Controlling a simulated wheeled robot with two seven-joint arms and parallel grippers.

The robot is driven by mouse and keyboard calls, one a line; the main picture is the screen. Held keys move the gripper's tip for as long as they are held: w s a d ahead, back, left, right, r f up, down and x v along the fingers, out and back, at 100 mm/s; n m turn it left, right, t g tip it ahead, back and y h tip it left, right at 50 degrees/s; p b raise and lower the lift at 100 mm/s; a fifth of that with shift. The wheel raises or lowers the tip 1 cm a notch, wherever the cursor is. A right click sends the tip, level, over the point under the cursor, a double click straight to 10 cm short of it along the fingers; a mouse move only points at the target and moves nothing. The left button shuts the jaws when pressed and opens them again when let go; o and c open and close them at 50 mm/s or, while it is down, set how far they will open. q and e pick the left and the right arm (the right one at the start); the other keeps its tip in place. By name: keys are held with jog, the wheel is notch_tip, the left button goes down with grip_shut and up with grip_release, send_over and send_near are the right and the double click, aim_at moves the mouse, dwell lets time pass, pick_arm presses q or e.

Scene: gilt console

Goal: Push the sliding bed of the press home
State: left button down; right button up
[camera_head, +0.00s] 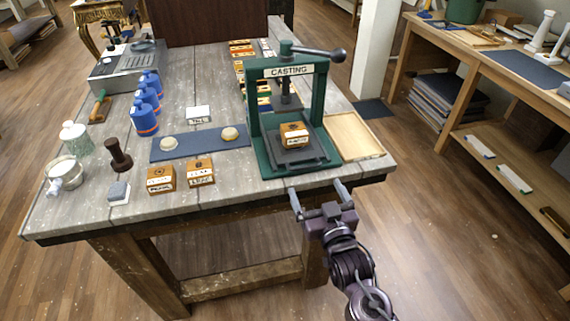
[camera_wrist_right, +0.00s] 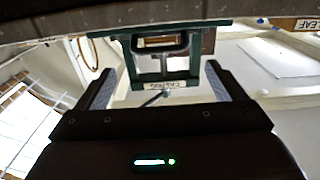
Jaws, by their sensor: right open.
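The green press (camera_head: 255,115) marked CASTING stands at the right front of the workbench; its frame (camera_wrist_right: 125,42) also shows in the right wrist view. Its dark grey sliding bed (camera_head: 312,158) sits at the front of the green base, forward of the uprights. A small orange-brown labelled block (camera_head: 294,136) rests on the bed. My right gripper (camera_head: 318,188) is open and empty just off the bench's front edge, in front of the press and apart from it. Its two fingers (camera_wrist_right: 160,68) stand apart in the right wrist view. My left gripper is not in view.
A shallow wooden tray (camera_head: 355,138) lies right of the press. A blue mat (camera_head: 200,143) with two pale round pieces and two labelled blocks (camera_head: 160,179) lie to the left. The floor before the bench is clear.

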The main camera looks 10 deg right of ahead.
aim_at(304, 159)
jog(key=w+p, duration=0.1)
jog(key=w, duration=0.6)
jog(key=shift+w, duration=0.2)
jog(key=c, duration=1.1)
jog(key=w+b, duration=0.1)
jog(key=w, duration=0.2)
jog(key=shift+w+a+f, duration=0.1)
jog(key=shift+w, duration=0.8)
jog(key=shift+s, duration=0.1)
jog(key=o, duration=1.1)
